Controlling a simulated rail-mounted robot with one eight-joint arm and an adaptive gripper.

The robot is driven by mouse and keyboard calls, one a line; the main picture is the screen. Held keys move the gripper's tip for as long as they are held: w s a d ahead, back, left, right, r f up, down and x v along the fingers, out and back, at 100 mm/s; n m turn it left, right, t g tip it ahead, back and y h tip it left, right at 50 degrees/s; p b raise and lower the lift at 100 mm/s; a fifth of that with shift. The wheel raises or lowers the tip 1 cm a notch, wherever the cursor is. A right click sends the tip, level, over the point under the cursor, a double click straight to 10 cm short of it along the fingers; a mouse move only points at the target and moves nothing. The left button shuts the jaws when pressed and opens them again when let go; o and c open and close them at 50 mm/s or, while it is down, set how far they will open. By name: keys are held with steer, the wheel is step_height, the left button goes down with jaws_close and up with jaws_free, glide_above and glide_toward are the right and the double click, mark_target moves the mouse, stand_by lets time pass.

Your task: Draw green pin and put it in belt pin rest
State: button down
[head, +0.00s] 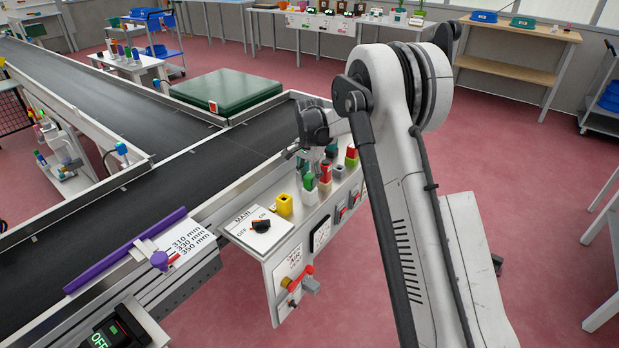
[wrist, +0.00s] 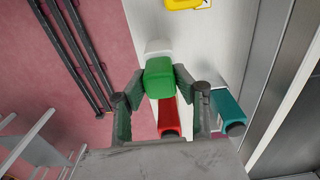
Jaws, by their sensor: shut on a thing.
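The green pin (wrist: 158,78) has a bright green, blocky head and sits between the two fingers of my gripper (wrist: 160,95) in the wrist view. The fingertips press on it from both sides, so my gripper is shut on it. A pale block shows just beyond the green head; whether the pin is still seated in it I cannot tell. In the head view the green pin (head: 308,181) shows below my gripper (head: 314,166), low over the control panel, partly crowded by other pieces. I cannot single out the belt pin rest with certainty in either view.
A red block (wrist: 168,118) and a teal block (wrist: 228,108) stand close to my fingers. A yellow holder (head: 284,205) and the MAIN switch plate (head: 258,232) are nearer on the panel. The dark conveyor belt (head: 190,160) runs alongside, with a green box (head: 226,90) beyond.

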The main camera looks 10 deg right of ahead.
steer(key=shift+f, duration=0.4)
steer(key=c, duration=1.3)
jaws_free()
steer(key=shift+o, duration=0.2)
steer(key=shift+r, duration=0.15)
step_height(320, 180, up, 11)
steer(key=s+r+n+t, duration=0.2)
steer(key=s+r, duration=0.8)
steer(key=r, duration=0.1)
steer(key=s+r+n+t, duration=0.25)
steer(key=s+r, duration=0.35)
steer(key=s, duration=0.6)
steer(key=s+f+n+t, duration=0.1)
steer(key=s+f+n, duration=0.1)
steer(key=s, duration=0.9)
steer(key=s+f+n+t+p, duration=0.1)
steer(key=s+f+n, duration=0.2)
steer(key=s, duration=0.9)
steer(key=shift+t, duration=0.35)
